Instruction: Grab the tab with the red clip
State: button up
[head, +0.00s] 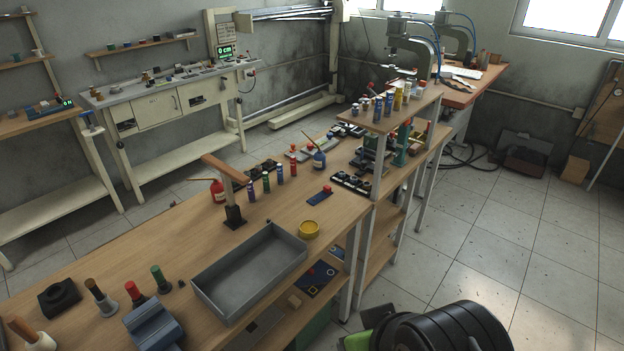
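A small flat dark blue tab (318,198) with a red clip (327,188) at one end lies on the wooden workbench (345,222), near its right edge. It sits to the right of a row of small bottles and beyond the yellow round tin. Nothing covers it. My gripper is not in view. A dark rounded part at the bottom right appears to be my own arm, well apart from the tab.
A grey metal tray (250,272) and the yellow tin (309,229) stand nearer. A wooden-armed stand (233,205) rises to the left. Black blocks (352,183) lie just beyond. A raised shelf (392,115) stands behind on posts. Tiled floor (500,250) is clear to the right.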

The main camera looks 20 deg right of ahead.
aim_at(326, 192)
jog(key=i+l+u, duration=0.45)
jog(key=l, duration=0.3)
jog(key=i+l+u, duration=0.55)
jog(key=i+l, duration=0.15)
